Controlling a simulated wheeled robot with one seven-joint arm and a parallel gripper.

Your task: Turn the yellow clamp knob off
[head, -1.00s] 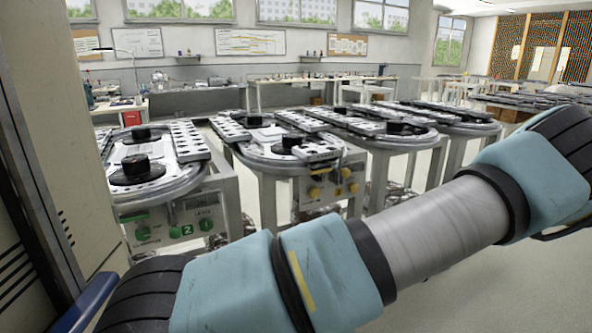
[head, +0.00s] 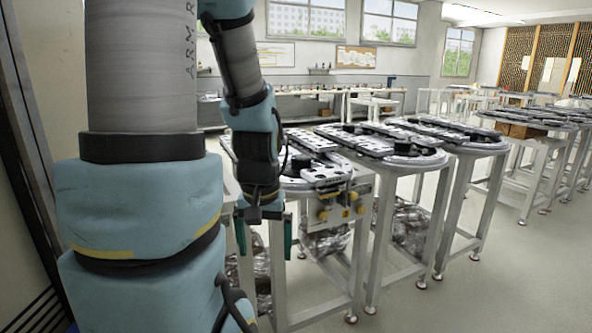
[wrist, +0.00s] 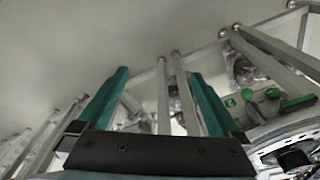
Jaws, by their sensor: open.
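The yellow knobs sit on the front control panel (head: 338,205) of a ring track station, near the picture's middle in the head view. One yellow knob (head: 323,215) is at the lower left of the panel and another (head: 354,197) is higher at the right. Their labels are too small to read, so I cannot tell which is the clamp knob. My gripper (head: 264,236) points down, open and empty, left of the panel and apart from it. Its teal fingers spread wide in the wrist view (wrist: 160,75). No yellow knob shows clearly there.
Green knobs (wrist: 273,93) of a neighbouring station are at the right in the wrist view. More ring tracks (head: 400,150) on metal legs stand in a row to the right. Bagged items (head: 325,240) lie below. The floor (head: 480,300) at the front right is clear.

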